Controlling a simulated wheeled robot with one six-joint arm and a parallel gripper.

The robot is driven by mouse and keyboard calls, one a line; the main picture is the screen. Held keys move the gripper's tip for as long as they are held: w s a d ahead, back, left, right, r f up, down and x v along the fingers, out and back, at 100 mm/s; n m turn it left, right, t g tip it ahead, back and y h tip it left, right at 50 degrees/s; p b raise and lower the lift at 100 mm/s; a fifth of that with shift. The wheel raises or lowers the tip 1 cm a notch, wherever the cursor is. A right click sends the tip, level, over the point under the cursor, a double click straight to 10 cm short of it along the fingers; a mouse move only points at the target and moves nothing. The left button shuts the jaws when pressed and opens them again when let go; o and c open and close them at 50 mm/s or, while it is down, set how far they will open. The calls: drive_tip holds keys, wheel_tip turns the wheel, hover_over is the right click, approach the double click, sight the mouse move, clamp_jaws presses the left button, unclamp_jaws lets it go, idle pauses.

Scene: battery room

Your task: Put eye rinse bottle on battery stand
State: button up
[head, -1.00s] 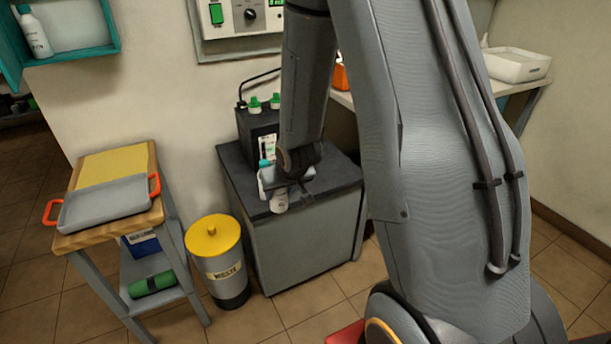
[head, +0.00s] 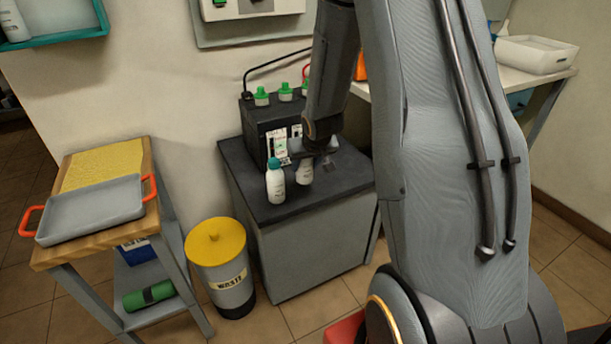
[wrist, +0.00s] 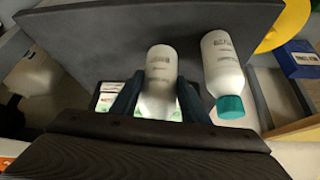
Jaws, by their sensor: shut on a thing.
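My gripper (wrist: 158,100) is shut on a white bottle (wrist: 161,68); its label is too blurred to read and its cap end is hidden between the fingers. In the head view this bottle (head: 304,172) is over the dark top of the battery stand (head: 318,195), in front of the battery; I cannot tell if it touches the top. A second white bottle with a teal cap (head: 275,183) stands upright on the stand, just left of the held one. It also shows in the wrist view (wrist: 222,65), apart from my fingers. I cannot tell from the labels which is eye rinse.
A black battery with green caps (head: 262,118) fills the back of the stand. A yellow-lidded waste bin (head: 217,250) is left of it. A wooden-topped cart holds a grey tray (head: 92,210). The stand's front right top is clear.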

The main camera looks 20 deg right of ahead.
sight(307, 170)
drive_tip(key=shift+f, duration=1.75)
drive_tip(key=shift+f, duration=0.15)
drive_tip(key=o, duration=1.3)
drive_tip(key=shift+c, duration=0.2)
drive_tip(key=p+v, duration=0.1)
drive_tip(key=v, duration=1.1)
drive_tip(key=s+a+r+g, duration=0.2)
drive_tip(key=s+a, duration=0.1)
drive_tip(key=s, duration=0.4)
drive_tip(key=s+a+r+g, duration=0.2)
drive_tip(key=s+a, duration=0.1)
drive_tip(key=s, duration=0.5)
drive_tip(key=s+a+r+g+y, duration=0.1)
drive_tip(key=s+a+r+g, duration=0.1)
drive_tip(key=s, duration=0.6)
drive_tip(key=shift+a+r+g, duration=0.2)
drive_tip(key=shift+a+g, duration=0.1)
drive_tip(key=shift+a, duration=0.3)
drive_tip(key=shift+a+r+n+p, duration=0.1)
drive_tip(key=shift+n+p, duration=0.2)
